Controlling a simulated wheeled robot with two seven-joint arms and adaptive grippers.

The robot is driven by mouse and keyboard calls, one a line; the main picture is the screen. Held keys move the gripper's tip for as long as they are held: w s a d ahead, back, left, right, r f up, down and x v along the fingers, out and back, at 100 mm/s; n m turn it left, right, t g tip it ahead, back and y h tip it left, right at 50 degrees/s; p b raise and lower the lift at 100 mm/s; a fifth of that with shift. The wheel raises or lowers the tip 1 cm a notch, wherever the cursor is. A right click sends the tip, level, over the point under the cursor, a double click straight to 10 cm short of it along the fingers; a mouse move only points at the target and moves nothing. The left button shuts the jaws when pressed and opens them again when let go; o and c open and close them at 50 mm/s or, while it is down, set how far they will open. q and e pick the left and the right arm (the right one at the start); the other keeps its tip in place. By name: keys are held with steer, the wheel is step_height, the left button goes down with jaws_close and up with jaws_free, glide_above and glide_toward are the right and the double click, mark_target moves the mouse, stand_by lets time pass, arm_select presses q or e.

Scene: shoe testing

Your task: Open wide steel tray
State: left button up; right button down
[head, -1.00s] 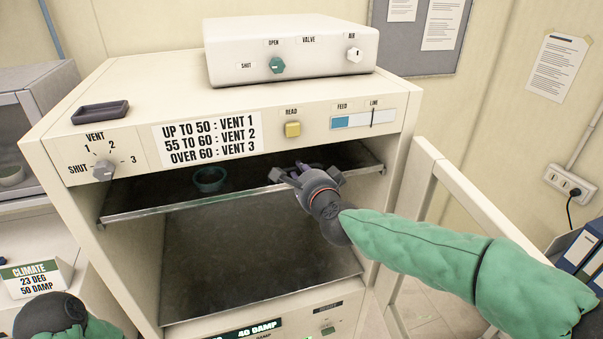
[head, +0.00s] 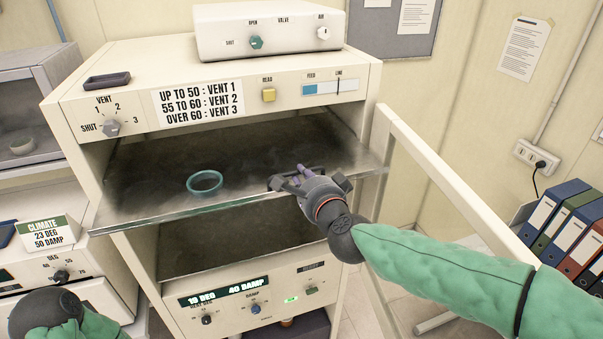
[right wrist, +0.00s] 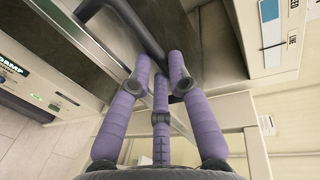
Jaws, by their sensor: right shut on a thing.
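The wide steel tray (head: 240,150) juts out of the upper bay of the cream cabinet, its front edge beyond the cabinet front. A small teal ring-shaped dish (head: 205,182) sits on the tray, left of its middle. My right gripper (head: 300,182) is shut on the dark tray handle (head: 283,182) at the right part of the tray's front edge. In the right wrist view the purple fingers (right wrist: 160,80) close around the dark handle bar (right wrist: 140,30). My left arm's dark rounded end (head: 45,312) shows at the lower left; its fingers are out of view.
The cabinet's open door (head: 460,190) stands to the right, behind my right arm. A lower bay and a panel with a display (head: 235,290) lie below the tray. A white valve box (head: 270,30) and a small dark dish (head: 107,80) are on top. Binders (head: 565,220) stand at the far right.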

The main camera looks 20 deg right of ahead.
arm_select(q)
steer(key=shift+s, duration=0.3)
arm_select(e)
steer(key=shift+s, duration=0.5)
steer(key=shift+f, duration=0.1)
steer(key=c, duration=1.4)
jaws_free()
steer(key=shift+r, duration=0.2)
